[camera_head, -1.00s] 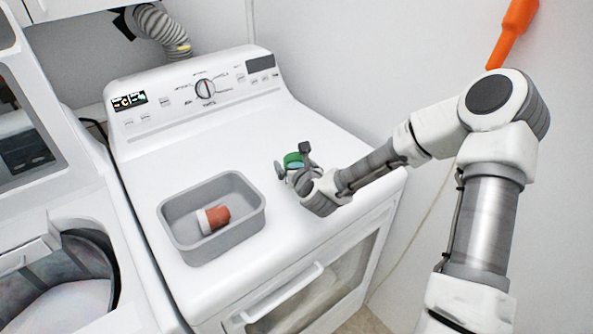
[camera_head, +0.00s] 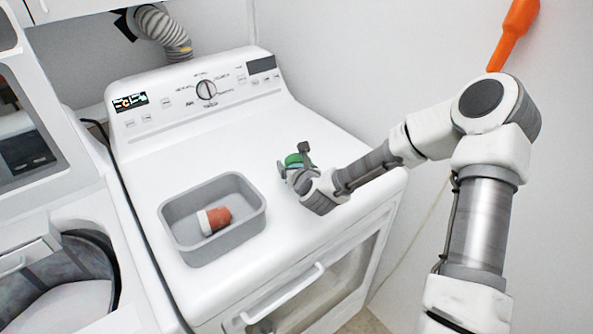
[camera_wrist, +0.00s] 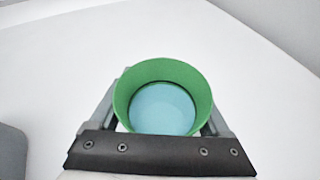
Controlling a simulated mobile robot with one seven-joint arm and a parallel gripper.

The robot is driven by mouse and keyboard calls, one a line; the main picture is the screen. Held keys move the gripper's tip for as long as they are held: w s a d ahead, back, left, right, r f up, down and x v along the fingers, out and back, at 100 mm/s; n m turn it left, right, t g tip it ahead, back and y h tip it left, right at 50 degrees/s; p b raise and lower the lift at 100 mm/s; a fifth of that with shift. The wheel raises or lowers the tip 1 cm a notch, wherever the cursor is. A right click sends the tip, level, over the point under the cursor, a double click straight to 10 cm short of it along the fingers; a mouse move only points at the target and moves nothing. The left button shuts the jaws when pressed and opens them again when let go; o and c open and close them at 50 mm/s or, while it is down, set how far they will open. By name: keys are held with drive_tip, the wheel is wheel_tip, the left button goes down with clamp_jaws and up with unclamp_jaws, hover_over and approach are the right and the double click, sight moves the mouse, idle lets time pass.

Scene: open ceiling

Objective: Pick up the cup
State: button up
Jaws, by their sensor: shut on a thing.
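The cup is green with a light blue inside bottom. In the head view the cup (camera_head: 293,160) is on or just above the right part of the white dryer top, partly hidden by my gripper (camera_head: 295,170). In the wrist view the cup (camera_wrist: 163,72) opens toward the camera, with a finger on each side. My gripper (camera_wrist: 162,118) is shut on the cup. I cannot tell whether the cup's base touches the dryer top.
A grey bin (camera_head: 248,222) stands on the dryer top (camera_head: 190,160), left of my gripper, with an orange-brown and white cup-like object (camera_head: 215,219) lying in it. The control panel (camera_head: 200,90) rises at the back. A wall is close on the right. An open washer (camera_head: 60,280) is at left.

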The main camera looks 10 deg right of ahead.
drive_tip(key=shift+r, duration=0.2)
drive_tip(key=shift+r, duration=1.1)
drive_tip(key=shift+d+r, duration=0.15)
drive_tip(key=shift+r, duration=0.75)
drive_tip(key=s+d+r, duration=0.2)
drive_tip(key=d+r, duration=0.1)
drive_tip(key=d, duration=0.2)
drive_tip(key=s+d+r+p, duration=0.1)
drive_tip(key=s+d+r, duration=0.1)
drive_tip(key=d, duration=0.3)
drive_tip(key=shift+s+r, duration=0.3)
drive_tip(key=shift+r, duration=0.45)
drive_tip(key=shift+d, duration=0.1)
drive_tip(key=shift+s, duration=0.15)
